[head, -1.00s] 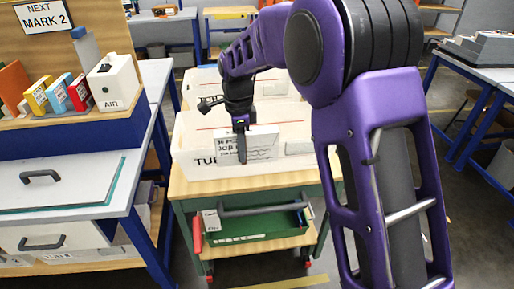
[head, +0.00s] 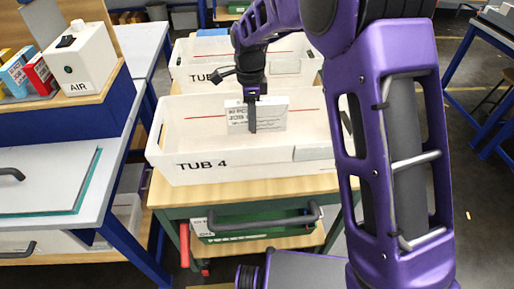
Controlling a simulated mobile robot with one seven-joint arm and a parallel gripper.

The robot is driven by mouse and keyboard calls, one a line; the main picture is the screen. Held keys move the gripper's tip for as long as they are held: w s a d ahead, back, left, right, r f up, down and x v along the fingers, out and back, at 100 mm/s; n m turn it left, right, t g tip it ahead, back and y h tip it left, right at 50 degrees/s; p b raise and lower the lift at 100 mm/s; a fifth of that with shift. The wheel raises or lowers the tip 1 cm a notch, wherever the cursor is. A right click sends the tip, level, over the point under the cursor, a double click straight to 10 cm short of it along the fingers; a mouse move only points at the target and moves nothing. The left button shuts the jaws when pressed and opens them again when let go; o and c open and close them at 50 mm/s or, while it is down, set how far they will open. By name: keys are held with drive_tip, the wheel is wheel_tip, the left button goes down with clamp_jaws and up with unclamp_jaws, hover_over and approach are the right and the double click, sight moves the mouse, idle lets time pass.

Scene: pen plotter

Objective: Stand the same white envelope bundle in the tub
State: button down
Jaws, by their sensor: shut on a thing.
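A white envelope bundle (head: 272,115) with printed lines is upright in my gripper (head: 252,125), which is shut on it. The gripper points down and hides part of the bundle. The bundle is over or inside the white tub marked TUB 4 (head: 260,168), in front of its red-lined back wall. I cannot tell whether its lower edge touches the tub floor. The tub stands on a wood-topped green cart (head: 180,193).
A second white tub (head: 190,74) stands behind TUB 4. A bench (head: 55,180) with a white AIR box (head: 82,62) is close on the left. A green drawer (head: 215,223) is under the cart top. My purple arm covers the right side.

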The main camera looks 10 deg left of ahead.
wheel_tip(320, 180, down, 10)
drive_tip(key=shift+r+b, duration=0.2)
drive_tip(key=shift+b, duration=0.2)
drive_tip(key=shift+f, duration=0.15)
drive_tip(key=shift+c, duration=2.4)
unclamp_jaws()
wheel_tip(320, 180, up, 12)
drive_tip(key=shift+r+p, duration=0.15)
drive_tip(key=shift+p, duration=0.5)
